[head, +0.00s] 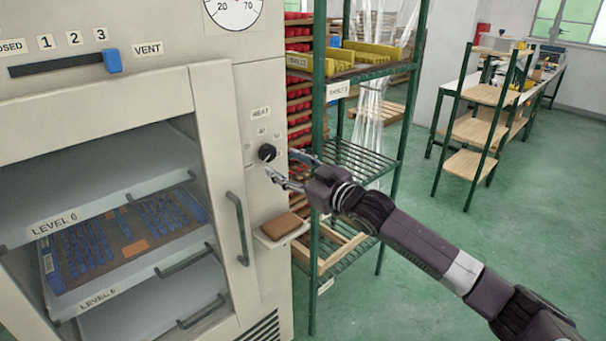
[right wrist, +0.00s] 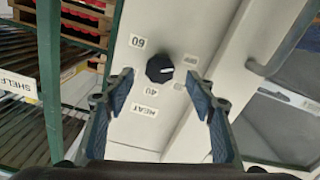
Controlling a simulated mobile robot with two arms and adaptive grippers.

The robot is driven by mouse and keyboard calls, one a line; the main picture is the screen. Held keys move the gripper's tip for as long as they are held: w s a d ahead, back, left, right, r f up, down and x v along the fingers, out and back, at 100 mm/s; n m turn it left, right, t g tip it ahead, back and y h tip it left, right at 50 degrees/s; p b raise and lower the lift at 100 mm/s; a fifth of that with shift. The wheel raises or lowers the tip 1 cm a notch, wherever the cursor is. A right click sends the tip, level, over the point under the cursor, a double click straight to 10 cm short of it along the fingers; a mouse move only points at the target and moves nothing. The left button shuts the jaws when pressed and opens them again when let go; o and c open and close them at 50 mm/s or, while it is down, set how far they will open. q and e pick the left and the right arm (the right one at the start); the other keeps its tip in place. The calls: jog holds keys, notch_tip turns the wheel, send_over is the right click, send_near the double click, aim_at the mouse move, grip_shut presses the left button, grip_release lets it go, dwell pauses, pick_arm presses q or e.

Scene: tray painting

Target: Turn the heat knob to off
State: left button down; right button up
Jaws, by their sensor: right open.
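The heat knob (head: 267,152) is a small black dial on the oven's front panel, right of the door handle, below a HEAT label. In the right wrist view the knob (right wrist: 160,68) has a light pointer mark, with number labels around it, one reading 60 and one 40. My right gripper (head: 280,166) is open just in front of the panel, close to the knob. In the right wrist view the fingers (right wrist: 163,92) stand on either side below the knob, with nothing between them; the knob lies a little beyond the tips. My left gripper is not in view.
The oven door handle (head: 238,228) is left of the knob. A small ledge with a brown pad (head: 281,226) sits below it. A green shelf rack (head: 319,130) stands close on the right. A vent slider with a blue handle (head: 113,61) is at the upper left.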

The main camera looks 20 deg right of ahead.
jog(key=v, duration=0.7)
dwell(0.4)
